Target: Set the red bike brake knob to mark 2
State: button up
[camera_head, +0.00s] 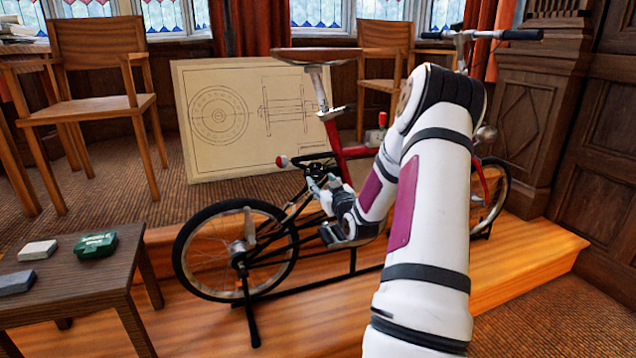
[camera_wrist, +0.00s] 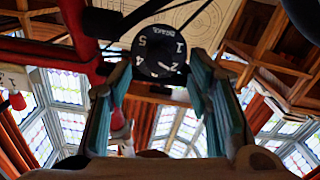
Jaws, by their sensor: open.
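The red bike (camera_head: 345,153) stands on the platform. I cannot tell which mark is set. My gripper (camera_head: 317,183) is open at the bike's middle, below the seat; in the wrist view its teal-padded fingers (camera_wrist: 158,75) stand on both sides of the dial. Contact cannot be told. In the head view the dial is not distinguishable.
A red-topped lever (camera_head: 382,119) and a red-and-white ball end (camera_head: 282,161) are on the bike near my arm. A drafting board (camera_head: 245,165) leans behind. Chairs are at the back.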

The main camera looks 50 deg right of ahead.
aim_at(318, 177)
jog(key=shift+b+x, duration=0.35)
jog(key=shift+x, duration=1.6)
jog(key=shift+c, duration=0.5)
grip_shut()
